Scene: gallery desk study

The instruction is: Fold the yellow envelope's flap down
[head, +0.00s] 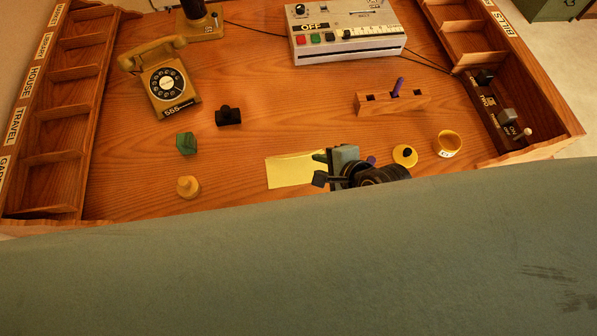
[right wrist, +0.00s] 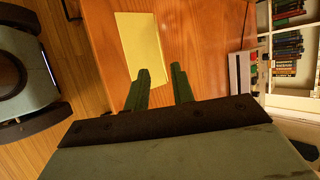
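The yellow envelope (head: 288,173) lies flat on the wooden desk near its front edge, in the middle of the head view. A pale line runs along its far side; I cannot tell clearly how the flap stands. My right gripper (head: 320,169) is over the envelope's right end and hides that part. In the right wrist view the envelope (right wrist: 137,40) lies beyond and left of the fingers, and the left finger overlaps its lower edge. My left gripper is not in view.
A yellow tape roll (head: 447,144) and a round yellow item (head: 405,156) lie right of the gripper. A yellow stamp-like knob (head: 188,187), green block (head: 187,143) and black object (head: 229,116) lie left. A telephone (head: 168,84) and wooden holder (head: 392,101) stand farther back.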

